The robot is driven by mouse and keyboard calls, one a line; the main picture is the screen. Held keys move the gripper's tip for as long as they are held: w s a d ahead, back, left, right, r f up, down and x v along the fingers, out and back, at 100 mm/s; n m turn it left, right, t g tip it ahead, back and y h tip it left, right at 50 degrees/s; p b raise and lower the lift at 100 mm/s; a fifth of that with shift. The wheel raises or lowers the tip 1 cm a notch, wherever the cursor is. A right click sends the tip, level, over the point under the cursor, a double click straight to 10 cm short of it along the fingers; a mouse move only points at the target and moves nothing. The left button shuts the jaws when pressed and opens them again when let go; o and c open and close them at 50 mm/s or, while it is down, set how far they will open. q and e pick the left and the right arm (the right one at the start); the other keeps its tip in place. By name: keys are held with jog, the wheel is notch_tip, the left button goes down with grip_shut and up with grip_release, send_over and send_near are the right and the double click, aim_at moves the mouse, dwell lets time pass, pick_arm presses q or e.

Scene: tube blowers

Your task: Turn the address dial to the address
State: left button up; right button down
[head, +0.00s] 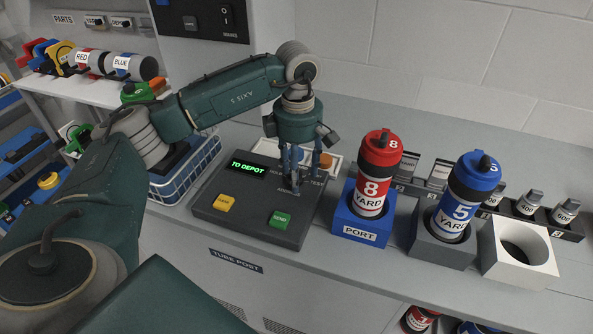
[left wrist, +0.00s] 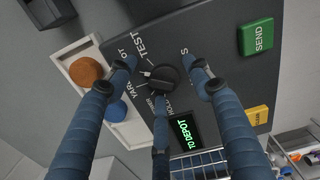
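The address dial (left wrist: 165,78) is a small dark knob on the dark console (head: 232,212), with labels including TEST and YARD around it; some labels are covered by fingers. The console's green display (head: 249,168) reads TO DEPOT. My left gripper (head: 297,186) points down over the dial. In the left wrist view, its three blue fingers (left wrist: 160,74) stand spread around the dial, with gaps visible at the two side fingers. Contact of the third finger cannot be told. In the head view the fingers mostly hide the dial. My right gripper is not in view.
The console has a yellow button (head: 224,204) and a green SEND button (head: 281,219). A red tube marked 8 (head: 376,175) stands in the blue PORT holder (head: 358,232). A blue tube marked 5 (head: 463,200) stands in a grey holder. A white holder (head: 538,264) is empty.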

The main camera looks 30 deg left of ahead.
pick_arm(q)
jog(key=shift+s+a, duration=0.1)
jog(key=shift+a+r, duration=0.1)
jog(key=shift+r, duration=0.05)
notch_tip(320, 180, up, 12)
dwell(0.4)
jog(key=shift+f, duration=0.2)
